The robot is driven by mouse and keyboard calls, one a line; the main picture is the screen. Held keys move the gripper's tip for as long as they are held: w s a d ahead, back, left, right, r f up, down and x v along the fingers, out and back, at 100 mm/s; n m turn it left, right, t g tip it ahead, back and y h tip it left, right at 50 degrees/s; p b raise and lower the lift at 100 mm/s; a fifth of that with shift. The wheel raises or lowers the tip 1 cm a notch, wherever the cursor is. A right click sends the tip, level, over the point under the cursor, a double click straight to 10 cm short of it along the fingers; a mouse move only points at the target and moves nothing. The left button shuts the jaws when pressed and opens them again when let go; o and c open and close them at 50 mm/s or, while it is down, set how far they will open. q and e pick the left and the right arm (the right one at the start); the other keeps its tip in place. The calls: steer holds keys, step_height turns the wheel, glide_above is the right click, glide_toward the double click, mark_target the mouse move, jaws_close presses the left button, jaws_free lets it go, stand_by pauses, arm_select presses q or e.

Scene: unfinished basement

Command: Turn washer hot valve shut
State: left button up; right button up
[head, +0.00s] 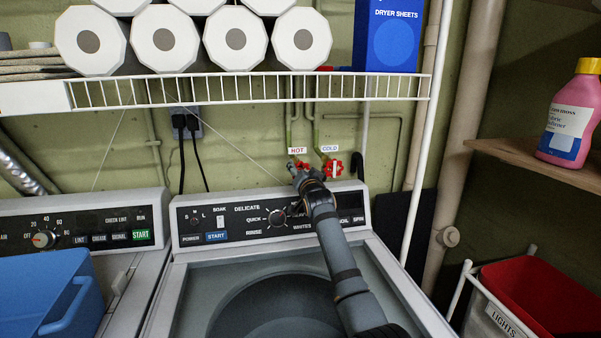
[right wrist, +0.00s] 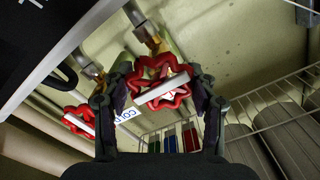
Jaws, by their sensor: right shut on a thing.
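The red hot valve handle (head: 293,165) is on the wall under the HOT label (head: 297,150), partly hidden by my right gripper (head: 303,176). In the right wrist view the hot handle (right wrist: 163,82) is a lobed red wheel with a white bar across it. My right gripper (right wrist: 160,100) is shut on it, one finger on each side. The red cold valve handle (head: 332,167) is just to the right, under the COLD label (head: 330,148); it also shows in the right wrist view (right wrist: 80,121), outside the fingers. My left gripper is not in view.
The washer (head: 400,290) stands below with its lid open, under my right arm. A white wire shelf (head: 250,90) with paper rolls and a dryer sheets box (head: 388,35) hangs above. A blue basket (head: 50,290) is at left, a red-lined hamper (head: 540,295) at right.

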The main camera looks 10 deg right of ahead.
stand_by(0.3)
steer(key=o, duration=1.2)
steer(key=shift+c, duration=0.2)
step_height(320, 180, up, 10)
steer(key=shift+f, duration=0.1)
